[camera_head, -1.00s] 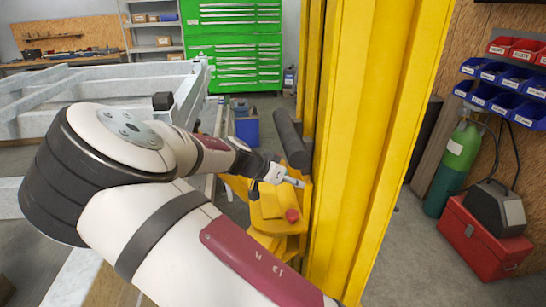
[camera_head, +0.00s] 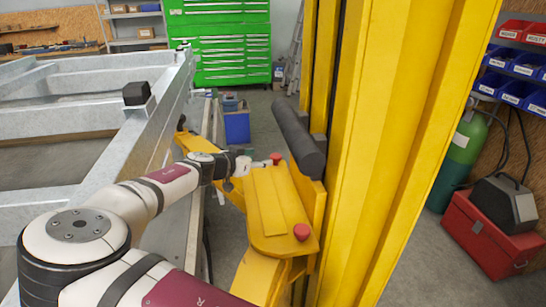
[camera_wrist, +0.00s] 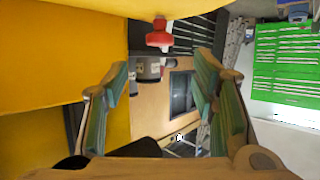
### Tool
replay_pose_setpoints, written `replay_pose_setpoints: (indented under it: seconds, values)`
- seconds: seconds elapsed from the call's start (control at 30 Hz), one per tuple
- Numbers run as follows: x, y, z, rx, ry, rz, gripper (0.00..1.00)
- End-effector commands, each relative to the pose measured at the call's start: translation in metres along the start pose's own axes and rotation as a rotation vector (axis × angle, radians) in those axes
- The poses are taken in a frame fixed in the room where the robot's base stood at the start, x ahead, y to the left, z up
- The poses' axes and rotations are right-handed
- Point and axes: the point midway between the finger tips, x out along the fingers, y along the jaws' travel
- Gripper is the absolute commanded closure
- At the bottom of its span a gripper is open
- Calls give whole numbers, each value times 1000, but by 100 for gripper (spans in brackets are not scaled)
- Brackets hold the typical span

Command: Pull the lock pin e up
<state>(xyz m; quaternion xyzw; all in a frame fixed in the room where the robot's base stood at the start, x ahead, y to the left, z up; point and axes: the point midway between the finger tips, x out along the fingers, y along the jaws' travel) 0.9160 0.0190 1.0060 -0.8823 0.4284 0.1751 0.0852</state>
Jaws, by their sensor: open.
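Two red knobs stand on the yellow lift carriage (camera_head: 268,215). The far red knob (camera_head: 275,157) is at its back edge and the near red knob (camera_head: 302,232) at its front right corner. No label shows which one is lock pin e. My gripper (camera_head: 243,165) is at the carriage's far left edge, just left of the far knob. In the wrist view my gripper (camera_wrist: 162,70) is open and empty, its green-padded fingers apart. A red knob (camera_wrist: 160,37) with a pale tip shows ahead, above the gap between the fingers and not between them.
A tall yellow post (camera_head: 400,150) rises right of the carriage, with a dark roller (camera_head: 298,140) beside it. A grey metal trailer frame (camera_head: 150,135) lies to the left. A blue bin (camera_head: 237,125) and green cabinet (camera_head: 220,40) stand behind. The floor beyond the carriage has free room.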

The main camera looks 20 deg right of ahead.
Motion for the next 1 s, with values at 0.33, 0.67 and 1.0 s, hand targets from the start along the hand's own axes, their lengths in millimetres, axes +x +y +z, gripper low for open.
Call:
replay_pose_setpoints:
  seconds: [0.33, 0.67, 1.0]
  values:
    - [69, 1, 0, 1, 0, 2, 48]
    - [100, 0, 0, -1, -1, 1, 48]
    - [101, 0, 0, 0, -1, 1, 57]
